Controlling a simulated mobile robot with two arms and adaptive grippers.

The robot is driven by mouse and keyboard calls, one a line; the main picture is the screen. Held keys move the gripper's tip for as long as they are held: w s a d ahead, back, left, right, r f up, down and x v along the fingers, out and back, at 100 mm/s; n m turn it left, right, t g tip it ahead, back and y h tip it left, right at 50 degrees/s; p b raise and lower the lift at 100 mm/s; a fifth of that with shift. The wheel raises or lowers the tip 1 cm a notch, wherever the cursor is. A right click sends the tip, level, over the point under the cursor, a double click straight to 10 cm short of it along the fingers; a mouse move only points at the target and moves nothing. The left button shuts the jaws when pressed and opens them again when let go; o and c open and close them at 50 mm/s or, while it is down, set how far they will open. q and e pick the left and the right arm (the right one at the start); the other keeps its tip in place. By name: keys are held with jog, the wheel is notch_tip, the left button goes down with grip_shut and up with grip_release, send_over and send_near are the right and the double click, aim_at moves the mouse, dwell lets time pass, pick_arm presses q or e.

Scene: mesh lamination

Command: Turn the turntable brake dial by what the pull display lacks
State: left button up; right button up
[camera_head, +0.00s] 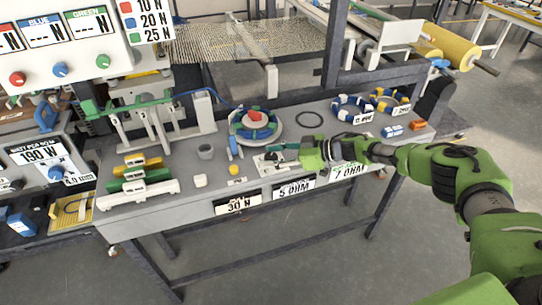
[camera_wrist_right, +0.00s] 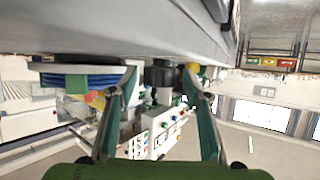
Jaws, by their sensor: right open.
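The turntable (camera_head: 270,142) stands on the grey bench with a blue and green spool (camera_head: 258,133) and a red piece on top. In front of it lies a pale plate (camera_head: 262,164) with a dark part, mostly hidden by my right gripper (camera_head: 281,157). In the right wrist view my right gripper (camera_wrist_right: 160,98) is open, and a black knob-like piece (camera_wrist_right: 158,73) shows between its fingers; I cannot tell whether this is the brake dial. A panel display marked BLUE (camera_head: 48,34) shows dashes, as does the one marked GREEN (camera_head: 91,21). My left gripper is not in view.
Red (camera_head: 17,79), blue (camera_head: 60,70) and green (camera_head: 103,61) knobs sit below the panel displays. A sign (camera_head: 150,21) lists 10, 20 and 25 N. Rings (camera_head: 352,107) lie at the right.

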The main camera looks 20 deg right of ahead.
jog(key=v, duration=1.2)
jog(key=shift+a+f, duration=0.1)
